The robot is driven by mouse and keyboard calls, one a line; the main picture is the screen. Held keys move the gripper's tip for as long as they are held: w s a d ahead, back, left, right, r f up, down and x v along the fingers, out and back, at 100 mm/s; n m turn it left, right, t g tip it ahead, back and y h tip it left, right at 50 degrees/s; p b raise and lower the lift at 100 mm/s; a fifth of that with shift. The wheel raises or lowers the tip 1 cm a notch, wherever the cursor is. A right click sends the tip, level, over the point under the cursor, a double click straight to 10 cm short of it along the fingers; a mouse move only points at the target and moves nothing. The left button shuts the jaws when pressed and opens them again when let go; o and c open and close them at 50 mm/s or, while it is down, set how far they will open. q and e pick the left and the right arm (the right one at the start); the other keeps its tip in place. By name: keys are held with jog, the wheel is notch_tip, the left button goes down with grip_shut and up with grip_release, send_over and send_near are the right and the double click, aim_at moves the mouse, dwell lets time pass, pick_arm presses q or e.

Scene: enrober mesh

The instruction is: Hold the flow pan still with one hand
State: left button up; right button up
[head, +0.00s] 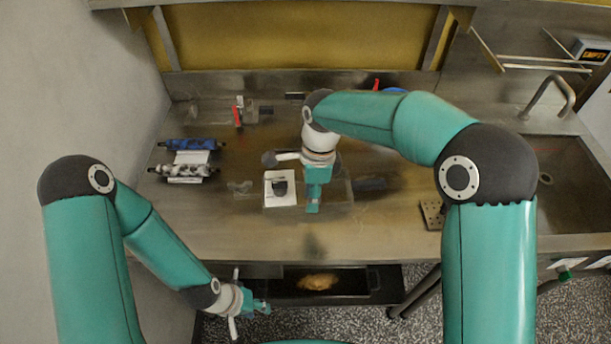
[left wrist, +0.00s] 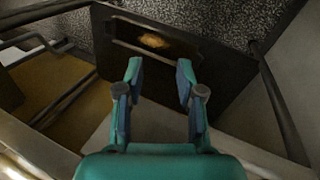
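A dark shallow pan (head: 350,290) with a brown patch in it sits low at the table's front edge; I take it for the flow pan. In the left wrist view, a dark plate with a framed recess and the same brown patch appears beyond my fingers (left wrist: 215,75). My left gripper (head: 262,306) is at the pan's left end; in the wrist view its fingers (left wrist: 160,72) are apart with nothing between them. Whether they touch the pan's edge is unclear. My right gripper (head: 313,206) points down over the middle of the table, beside a white block; its finger opening is not clear.
A white block (head: 271,198) with a dark piece stands mid-table beside a see-through box. A blue roller (head: 190,145) and a mottled roller (head: 186,170) lie at the left. A red-handled fitting (head: 238,114) stands behind. A sink (head: 575,185) is right. The front-left tabletop is clear.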

jog(key=shift+t+h, duration=0.5)
jog(key=shift+t, duration=0.3)
jog(key=w+f, duration=0.1)
jog(key=f, duration=0.5)
jog(key=w+a+f, duration=0.1)
jog(key=f, duration=0.1)
jog(key=shift+w+a+f, duration=0.1)
jog(key=shift+w+f, duration=0.2)
jog(key=shift+f, duration=0.1)
grip_shut()
